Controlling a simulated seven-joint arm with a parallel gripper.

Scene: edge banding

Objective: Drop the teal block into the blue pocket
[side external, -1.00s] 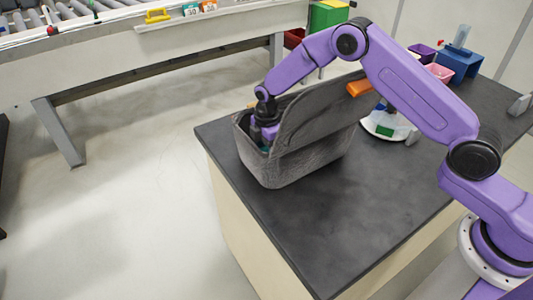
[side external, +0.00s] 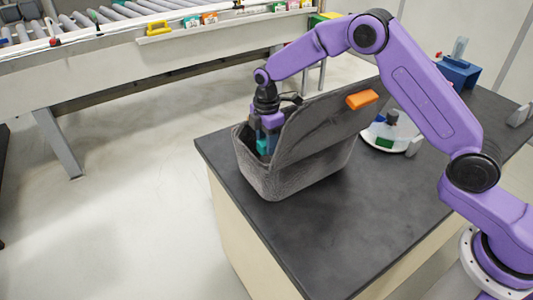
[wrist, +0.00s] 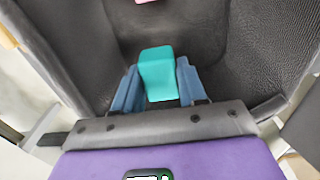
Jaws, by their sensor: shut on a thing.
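The teal block (wrist: 157,72) is held between the two blue-grey fingers of my gripper (wrist: 156,88) in the wrist view. In the side view my gripper (side external: 264,140) points down at the open left end of a grey fabric bin with a raised lid, and the teal block (side external: 263,146) shows near the rim. In the wrist view the dark interior of the bin (wrist: 210,25) lies around and beyond the block. I cannot make out a blue pocket inside the bin.
The grey bin (side external: 300,172) stands on a dark table (side external: 365,210); its lid (side external: 325,118) stands up beside my gripper and carries an orange piece (side external: 362,99). A white round dish (side external: 385,143) with blue and green items and a blue container (side external: 458,72) are farther back. The table front is clear.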

